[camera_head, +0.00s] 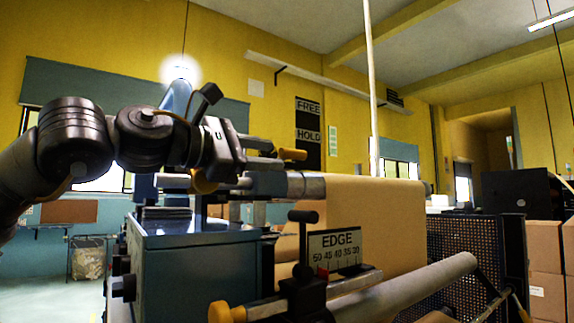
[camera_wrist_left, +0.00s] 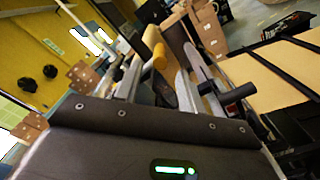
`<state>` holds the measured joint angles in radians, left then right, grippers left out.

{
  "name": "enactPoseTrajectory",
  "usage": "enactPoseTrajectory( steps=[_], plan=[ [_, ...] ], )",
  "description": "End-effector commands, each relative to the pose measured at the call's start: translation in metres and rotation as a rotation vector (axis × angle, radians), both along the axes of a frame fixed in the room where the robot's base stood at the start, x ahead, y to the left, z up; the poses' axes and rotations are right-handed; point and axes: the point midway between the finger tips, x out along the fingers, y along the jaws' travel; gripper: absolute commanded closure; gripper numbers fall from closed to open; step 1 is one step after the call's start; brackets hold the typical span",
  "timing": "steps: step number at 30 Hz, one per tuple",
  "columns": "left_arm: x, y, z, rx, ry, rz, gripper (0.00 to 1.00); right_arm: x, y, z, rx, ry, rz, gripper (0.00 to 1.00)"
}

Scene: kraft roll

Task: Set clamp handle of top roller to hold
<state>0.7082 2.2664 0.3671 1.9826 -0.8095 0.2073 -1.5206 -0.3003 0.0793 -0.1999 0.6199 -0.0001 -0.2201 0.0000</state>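The clamp handle appears as a yellow-tipped lever (camera_head: 293,154) just beyond my left gripper (camera_head: 268,153) in the head view. A yellow grip (camera_wrist_left: 155,48), probably the same handle, shows between the two fingers in the left wrist view. The fingers of my left gripper (camera_wrist_left: 158,88) are apart; I cannot tell whether they touch the handle. The top roller (camera_head: 290,185) runs below the gripper, with brown kraft paper (camera_head: 375,215) hanging from it. A dark board (camera_head: 308,152) behind reads FREE above and HOLD below. My right gripper is not in view.
A blue machine housing (camera_head: 200,265) stands below my left arm. An EDGE scale (camera_head: 335,250) with a black-knobbed lever (camera_head: 303,216) stands in front of the paper. A lower grey roller (camera_head: 405,285) slants across the front. Cardboard boxes (camera_head: 545,265) stand at the right.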

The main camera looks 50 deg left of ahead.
Motion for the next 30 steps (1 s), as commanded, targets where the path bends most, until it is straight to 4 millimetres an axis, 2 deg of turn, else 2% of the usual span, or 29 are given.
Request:
enactPoseTrajectory(
  steps=[3,9,30],
  plan=[
    [-0.019,0.002,-0.002,0.000,-0.002,0.001,0.60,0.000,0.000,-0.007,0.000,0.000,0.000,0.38],
    [-0.033,0.003,-0.002,-0.002,0.002,0.001,0.60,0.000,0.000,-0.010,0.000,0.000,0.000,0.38],
    [-0.034,0.003,-0.001,-0.001,0.002,0.001,0.60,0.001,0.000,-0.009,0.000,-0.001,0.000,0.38]
  ],
)
